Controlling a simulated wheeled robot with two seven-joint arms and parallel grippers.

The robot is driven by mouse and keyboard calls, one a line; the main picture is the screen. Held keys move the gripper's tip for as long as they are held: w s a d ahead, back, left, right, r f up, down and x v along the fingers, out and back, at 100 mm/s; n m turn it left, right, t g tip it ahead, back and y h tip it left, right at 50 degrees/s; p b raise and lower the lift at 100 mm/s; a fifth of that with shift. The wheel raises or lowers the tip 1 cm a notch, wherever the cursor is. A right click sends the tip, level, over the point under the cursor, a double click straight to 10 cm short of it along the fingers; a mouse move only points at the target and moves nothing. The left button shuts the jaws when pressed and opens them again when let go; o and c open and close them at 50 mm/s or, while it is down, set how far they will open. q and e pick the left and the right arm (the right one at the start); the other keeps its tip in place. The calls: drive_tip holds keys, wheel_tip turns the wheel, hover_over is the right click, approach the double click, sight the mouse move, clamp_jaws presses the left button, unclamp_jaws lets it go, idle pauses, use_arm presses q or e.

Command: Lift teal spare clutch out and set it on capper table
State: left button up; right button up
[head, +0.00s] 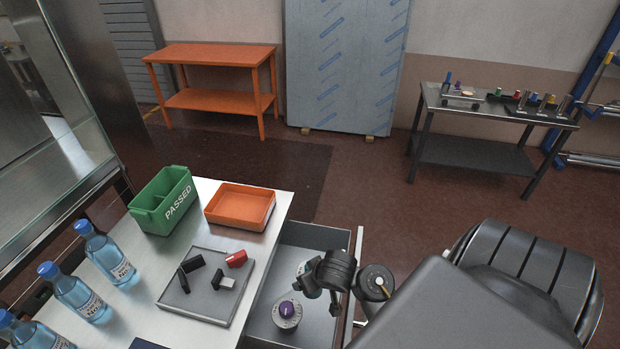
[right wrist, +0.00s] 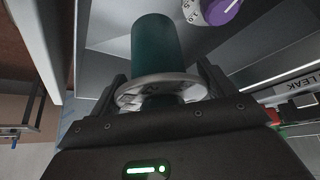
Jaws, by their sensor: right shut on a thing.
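The teal clutch (right wrist: 156,48) is a dark teal cylinder with a grey metal collar (right wrist: 160,90). My right gripper (right wrist: 160,92) is shut on it at the collar. In the head view my right gripper (head: 318,270) is over the open drawer (head: 262,318), with the clutch mostly hidden by the fingers. I cannot tell how high it is above the drawer floor. A purple-topped clutch (head: 287,311) stands in the drawer; its purple top also shows in the right wrist view (right wrist: 222,10). My left gripper is not in view.
The light-topped table (head: 142,268) beside the drawer holds bottles (head: 108,256), a green PASSED bin (head: 163,200), an orange tray (head: 240,206) and a grey tray (head: 206,309) of small parts. A steel table (head: 495,108) with coloured parts stands back right; an orange bench (head: 210,55) stands back left.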

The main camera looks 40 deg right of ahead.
drive_tip(key=shift+a+r, duration=0.1)
drive_tip(key=shift+r, duration=0.05)
drive_tip(key=shift+r, duration=0.15)
drive_tip(key=shift+r+p, duration=1.4)
drive_tip(key=shift+p, duration=0.25)
